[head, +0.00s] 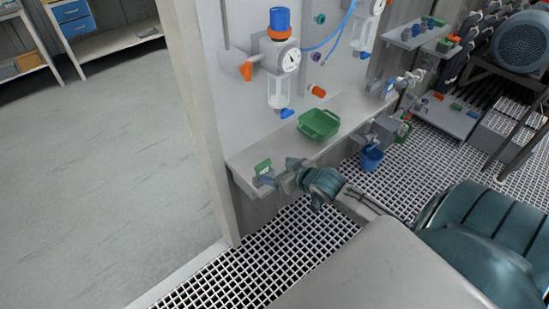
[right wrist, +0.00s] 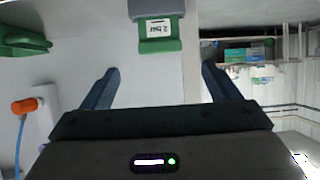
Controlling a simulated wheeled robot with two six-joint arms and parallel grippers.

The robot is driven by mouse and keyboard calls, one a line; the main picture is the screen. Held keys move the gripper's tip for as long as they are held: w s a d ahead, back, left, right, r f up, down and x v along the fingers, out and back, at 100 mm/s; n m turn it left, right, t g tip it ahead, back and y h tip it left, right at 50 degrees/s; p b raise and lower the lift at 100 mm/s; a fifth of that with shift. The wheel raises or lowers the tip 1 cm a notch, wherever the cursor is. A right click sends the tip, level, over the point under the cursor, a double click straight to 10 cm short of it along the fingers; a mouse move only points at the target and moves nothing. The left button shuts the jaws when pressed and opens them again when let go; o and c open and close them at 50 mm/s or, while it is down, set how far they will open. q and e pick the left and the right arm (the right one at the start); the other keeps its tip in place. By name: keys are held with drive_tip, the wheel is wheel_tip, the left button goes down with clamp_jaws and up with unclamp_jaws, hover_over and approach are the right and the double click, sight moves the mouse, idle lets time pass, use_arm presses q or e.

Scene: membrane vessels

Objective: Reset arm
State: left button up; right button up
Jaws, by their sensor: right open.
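My right gripper (head: 285,172) is at the left end of a grey ledge, its arm reaching in from the lower right. In the right wrist view its two fingers (right wrist: 160,76) are apart with nothing between them. A small grey-and-green tag holder (head: 264,168) stands on the ledge just beyond the fingertips. In the right wrist view this tag holder (right wrist: 158,46) shows a white label reading "2 bar" and is clear of the fingers. My left gripper is not in view.
A green tray (head: 318,124) sits on the ledge (head: 350,112) right of my gripper. A blue cup (head: 371,158) hangs farther right. Open floor (head: 100,170) lies left of the panel.

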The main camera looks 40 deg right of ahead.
idle(0.5)
drive_tip(key=s+d+f+m+g+h, duration=0.15)
drive_tip(key=s+f, duration=0.25)
drive_tip(key=f, duration=0.7)
drive_tip(key=s+d+f+g, duration=0.2)
drive_tip(key=s+f, duration=0.2)
drive_tip(key=f, duration=0.7)
drive_tip(key=s+d+f+g+h, duration=0.15)
drive_tip(key=s+f, duration=0.35)
drive_tip(key=f, duration=0.6)
drive_tip(key=s+a+f+g, duration=0.2)
drive_tip(key=s+f, duration=0.4)
drive_tip(key=s, duration=0.3)
drive_tip(key=s+a+f+g, duration=0.2)
drive_tip(key=s+a+f, duration=0.3)
drive_tip(key=s, duration=0.5)
drive_tip(key=s+a+f+n+g+y, duration=0.1)
drive_tip(key=s+a+f+g, duration=0.1)
drive_tip(key=s+f, duration=0.7)
drive_tip(key=shift+s+a, duration=0.7)
drive_tip(key=shift+a, duration=0.2)
